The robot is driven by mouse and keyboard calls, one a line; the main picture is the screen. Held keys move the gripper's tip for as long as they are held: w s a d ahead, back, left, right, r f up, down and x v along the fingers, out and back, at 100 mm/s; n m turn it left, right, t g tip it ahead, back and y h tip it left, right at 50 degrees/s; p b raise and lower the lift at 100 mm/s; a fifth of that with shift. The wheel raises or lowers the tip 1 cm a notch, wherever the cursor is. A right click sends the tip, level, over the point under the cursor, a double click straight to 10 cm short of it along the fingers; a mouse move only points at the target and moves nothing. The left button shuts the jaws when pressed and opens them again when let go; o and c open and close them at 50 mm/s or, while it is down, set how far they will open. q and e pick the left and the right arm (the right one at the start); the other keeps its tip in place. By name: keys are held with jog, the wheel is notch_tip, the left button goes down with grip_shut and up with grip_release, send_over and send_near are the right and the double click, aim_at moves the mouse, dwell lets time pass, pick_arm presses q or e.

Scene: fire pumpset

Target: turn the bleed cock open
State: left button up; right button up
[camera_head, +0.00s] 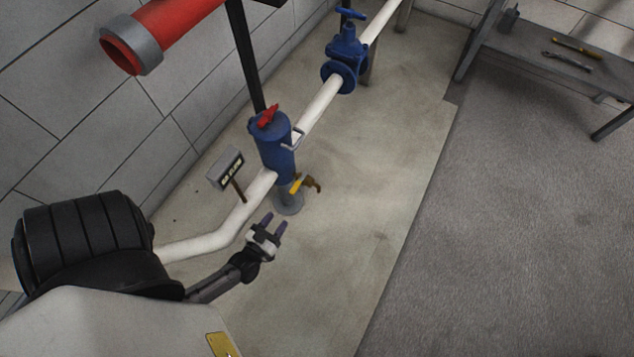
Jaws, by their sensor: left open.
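A blue upright cylinder (274,150) stands on the white pipe. A red handle (266,116) sits on its top. A small brass cock (312,185) with a yellow lever (297,186) sticks out low on its right side. I cannot tell from the picture which of these is the bleed cock. My left gripper (275,222) is open and empty. In the picture its fingertips are just below the cylinder's foot and the yellow lever, apart from both. My right gripper is not in view.
A sign on a post (227,170) stands left of the cylinder. A white pipe (318,108) runs to a blue valve (345,55) behind. A red pipe (150,40) hangs upper left. A bench (545,62) with tools stands upper right. The floor to the right is clear.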

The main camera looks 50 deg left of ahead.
aim_at(295, 188)
pick_arm(q)
jog(key=shift+y, duration=0.5)
jog(key=b+x, duration=0.1)
jog(key=x, duration=0.3)
jog(key=b+x, duration=0.2)
jog(key=x, duration=0.3)
jog(key=b+x, duration=0.2)
jog(key=x, duration=0.2)
jog(key=shift+a+r, duration=0.1)
jog(key=shift+a, duration=0.35)
grip_shut()
